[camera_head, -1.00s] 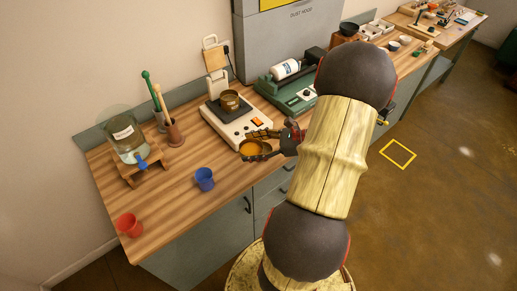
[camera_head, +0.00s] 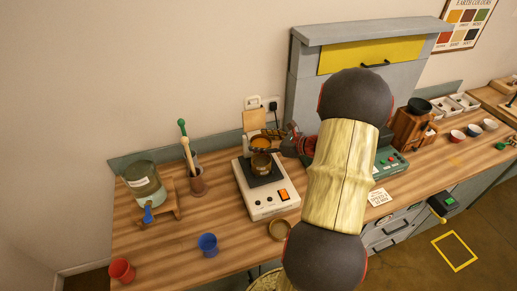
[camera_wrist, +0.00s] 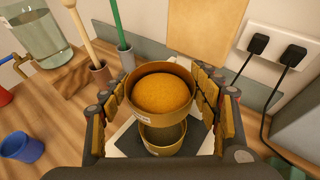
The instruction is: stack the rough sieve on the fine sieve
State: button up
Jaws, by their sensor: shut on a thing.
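My gripper (camera_wrist: 163,104) is shut around a brass-coloured sieve, by the task the rough sieve (camera_wrist: 145,112), with a mound of orange pigment in it. In the head view the held sieve (camera_head: 260,148) is just above a second brass sieve, the fine sieve (camera_head: 261,168). The fine sieve stands on the dark plate of a white machine (camera_head: 268,205). In the wrist view the fine sieve (camera_wrist: 163,147) shows below and slightly nearer the bottom of the picture, partly covered by the held one. I cannot tell whether the two touch. Their labels are unreadable.
A brass dish (camera_head: 279,230) lies at the machine's front right. A blue cup (camera_head: 208,245) and a red cup (camera_head: 121,271) stand to the left. A glass jar (camera_head: 143,182) and a tool holder (camera_head: 198,182) are at the back left. A grey hood stands behind.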

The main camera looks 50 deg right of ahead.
jog(key=shift+d+f, duration=0.2)
jog(key=shift+a+f+b, duration=0.1)
jog(key=shift+f+b, duration=1.95)
jog(key=shift+f, duration=0.75)
jog(key=shift+f+b, duration=0.3)
jog(key=shift+f, duration=0.15)
jog(key=o, duration=0.7)
jog(key=shift+o, duration=1.1)
jog(key=shift+s, duration=0.1)
